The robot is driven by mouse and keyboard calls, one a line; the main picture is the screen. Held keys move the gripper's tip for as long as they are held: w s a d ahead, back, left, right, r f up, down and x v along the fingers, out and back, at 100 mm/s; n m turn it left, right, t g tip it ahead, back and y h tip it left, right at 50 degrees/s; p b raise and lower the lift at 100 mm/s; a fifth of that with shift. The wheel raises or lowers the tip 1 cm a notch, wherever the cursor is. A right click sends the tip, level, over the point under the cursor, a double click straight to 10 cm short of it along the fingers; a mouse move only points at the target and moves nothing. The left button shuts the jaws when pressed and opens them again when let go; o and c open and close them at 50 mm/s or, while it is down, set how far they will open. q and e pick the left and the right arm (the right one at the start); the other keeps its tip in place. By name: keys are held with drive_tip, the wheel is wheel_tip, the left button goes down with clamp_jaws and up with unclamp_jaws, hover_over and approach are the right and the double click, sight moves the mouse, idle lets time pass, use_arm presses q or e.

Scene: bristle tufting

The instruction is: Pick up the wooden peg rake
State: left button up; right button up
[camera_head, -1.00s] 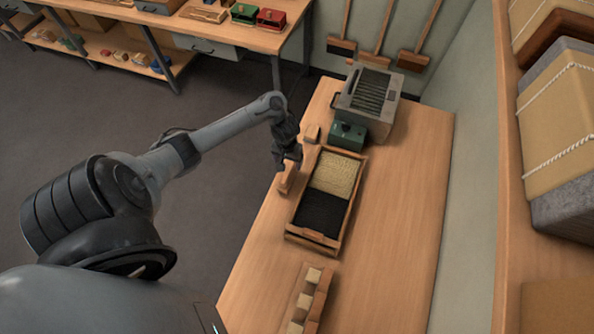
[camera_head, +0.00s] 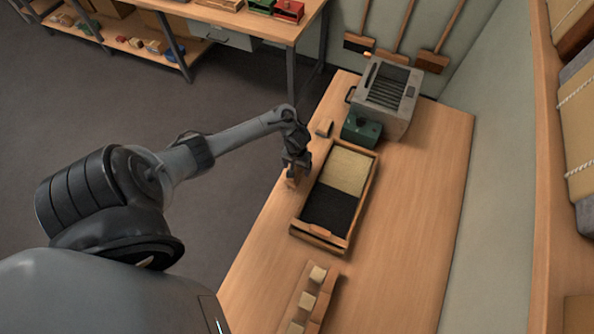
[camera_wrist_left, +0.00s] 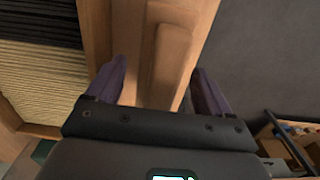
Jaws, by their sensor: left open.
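The wooden peg rake (camera_wrist_left: 168,58) appears to be the long wooden piece on the bench in the left wrist view, lying between my left gripper's two fingers. In the head view only a small wooden bit of it (camera_head: 292,183) shows below the gripper, beside the tray's left side. My left gripper (camera_wrist_left: 158,66) is open, one finger on each side of the wooden piece, with gaps visible. In the head view my left gripper (camera_head: 294,172) points down at the bench's left edge and hides most of the piece. My right gripper is not in view.
A wooden tray (camera_head: 318,236) with pale and black bristles lies right beside the gripper. A green box (camera_head: 361,130) and a grey slotted box (camera_head: 386,95) stand behind it. A rack of pale blocks (camera_head: 327,296) lies in front. The bench's right side (camera_head: 420,200) is clear.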

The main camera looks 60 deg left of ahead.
use_arm(q)
drive_tip(key=shift+f, duration=0.1)
drive_tip(key=c, duration=1.2)
